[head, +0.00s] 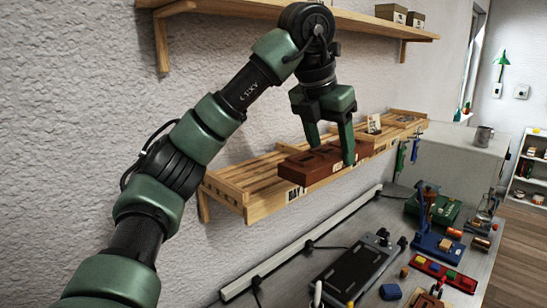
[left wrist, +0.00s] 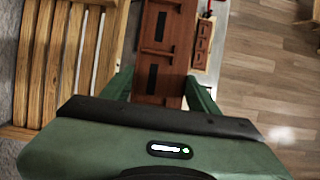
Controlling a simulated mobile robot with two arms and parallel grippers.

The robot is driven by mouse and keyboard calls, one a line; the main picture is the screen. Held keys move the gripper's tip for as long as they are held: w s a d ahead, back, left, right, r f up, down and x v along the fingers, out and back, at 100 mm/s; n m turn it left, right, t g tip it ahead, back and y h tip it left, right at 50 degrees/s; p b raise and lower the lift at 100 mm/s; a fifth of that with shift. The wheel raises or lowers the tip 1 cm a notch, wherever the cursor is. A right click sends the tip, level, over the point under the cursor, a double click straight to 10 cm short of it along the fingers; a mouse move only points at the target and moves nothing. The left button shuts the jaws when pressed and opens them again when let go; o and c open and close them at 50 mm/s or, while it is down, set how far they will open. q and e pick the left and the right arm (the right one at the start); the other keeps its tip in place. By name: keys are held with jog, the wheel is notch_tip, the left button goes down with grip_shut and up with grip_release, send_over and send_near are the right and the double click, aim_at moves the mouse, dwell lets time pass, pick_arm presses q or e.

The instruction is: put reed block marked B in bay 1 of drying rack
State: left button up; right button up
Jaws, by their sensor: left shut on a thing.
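My left gripper (head: 331,148) is shut on a long red-brown block (head: 304,166) with dark slots along its top. The left wrist view shows the block (left wrist: 158,48) between the two green fingers. A pale label shows on its front side, but I cannot read a letter on it. The slatted wooden drying rack (head: 228,190) is fixed to the wall. A "BAY" label is on its front edge below the block's left end; its number is partly unclear. The block is at the rack's front edge, and in the left wrist view the slats (left wrist: 62,60) lie beside it. I cannot tell whether it touches the rack.
A grey workbench below holds a black device (head: 355,268), a blue stand (head: 432,240) and a red tray (head: 445,273). A small framed card (head: 374,123) stands farther along the rack. A wooden shelf (head: 380,27) is above. The rack's left end is bare.

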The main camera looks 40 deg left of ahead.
pick_arm(q)
jog(key=a+f+p, duration=0.1)
jog(key=a+p, duration=0.1)
jog(key=a, duration=0.4)
jog(key=a+p, duration=0.2)
jog(key=a, duration=0.4)
jog(key=a+f+p, duration=0.1)
jog(key=a+p, duration=0.1)
jog(key=a, duration=0.4)
jog(key=shift+w+a+f, duration=0.3)
jog(key=shift+w+a, duration=0.05)
jog(key=shift+w+d+f+p, duration=0.1)
jog(key=shift+f+p, duration=0.25)
jog(key=shift+f, duration=0.25)
notch_tip(320, 180, down, 2)
jog(key=shift+f+p, duration=0.25)
jog(key=shift+p, duration=0.6)
jog(key=shift+a+f, duration=0.2)
jog(key=shift+f, duration=0.15)
pick_arm(e)
notch_tip(320, 180, up, 9)
jog(key=shift+s+d, duration=0.15)
jog(key=shift+s, duration=0.2)
jog(key=shift+f, duration=0.1)
